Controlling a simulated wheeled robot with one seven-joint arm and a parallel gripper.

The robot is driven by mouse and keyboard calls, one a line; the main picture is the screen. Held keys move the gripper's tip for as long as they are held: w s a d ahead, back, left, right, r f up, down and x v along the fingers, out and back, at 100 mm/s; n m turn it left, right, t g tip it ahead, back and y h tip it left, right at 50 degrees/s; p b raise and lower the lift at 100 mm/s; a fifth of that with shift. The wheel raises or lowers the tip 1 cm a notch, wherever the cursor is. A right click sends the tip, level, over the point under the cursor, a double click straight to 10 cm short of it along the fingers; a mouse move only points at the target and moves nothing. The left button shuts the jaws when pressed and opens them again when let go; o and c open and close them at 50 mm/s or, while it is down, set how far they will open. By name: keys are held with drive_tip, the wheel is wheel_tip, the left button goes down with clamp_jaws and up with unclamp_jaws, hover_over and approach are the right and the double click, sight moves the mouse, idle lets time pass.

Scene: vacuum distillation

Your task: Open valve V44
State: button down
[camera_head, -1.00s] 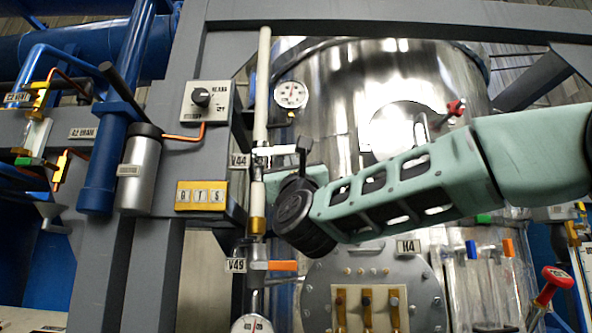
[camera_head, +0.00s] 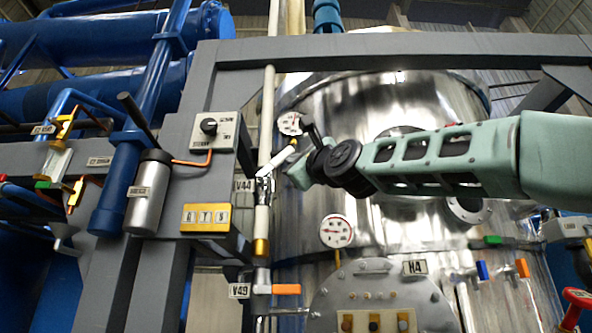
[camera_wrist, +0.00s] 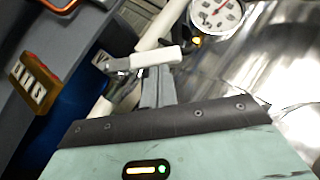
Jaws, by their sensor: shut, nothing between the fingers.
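Valve V44 sits on the pale vertical pipe beside its V44 label (camera_head: 244,185). Its white lever handle (camera_head: 276,160) slants up to the right from the valve body. In the wrist view the white handle (camera_wrist: 157,57) lies across the tips of my gripper (camera_wrist: 158,88). The fingers are shut together with nothing between them, just under the handle. They look close to it or touching; I cannot tell which. In the head view my gripper (camera_head: 289,173) is to the lower right of the handle, its fingertips partly hidden.
Valve V49 with an orange handle (camera_head: 286,289) is lower on the same pipe. A round gauge (camera_head: 290,124) is close above the white handle. A control box (camera_head: 212,131) and a yellow-framed panel (camera_head: 206,217) are to the left. The steel vessel (camera_head: 330,100) stands behind.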

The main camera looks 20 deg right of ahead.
drive_tip(key=shift+w+r+n+g, duration=0.1)
drive_tip(key=shift+r+n+g, duration=0.2)
drive_tip(key=shift+n, duration=0.2)
drive_tip(key=shift+r+n+y, duration=0.1)
drive_tip(key=shift+n+y, duration=0.2)
drive_tip(key=shift+w+a+r+n+g+p, duration=0.1)
drive_tip(key=shift+a+r+n+g+p, duration=0.3)
drive_tip(key=shift+n+g+p, duration=0.25)
drive_tip(key=shift+r+g+y, duration=0.15)
drive_tip(key=shift+g+y, duration=0.1)
drive_tip(key=shift+y, duration=0.05)
drive_tip(key=a+r+n+g+p, duration=0.1)
drive_tip(key=n+p, duration=0.1)
drive_tip(key=p, duration=0.2)
drive_tip(key=a+r+n+g+p, duration=0.1)
drive_tip(key=n+g+p, duration=0.1)
drive_tip(key=p, duration=0.2)
drive_tip(key=w+a+r+n+g+p, duration=0.1)
drive_tip(key=n+p, duration=0.1)
drive_tip(key=p, duration=0.3)
drive_tip(key=shift+a+r+g, duration=0.15)
drive_tip(key=shift+g, duration=0.15)
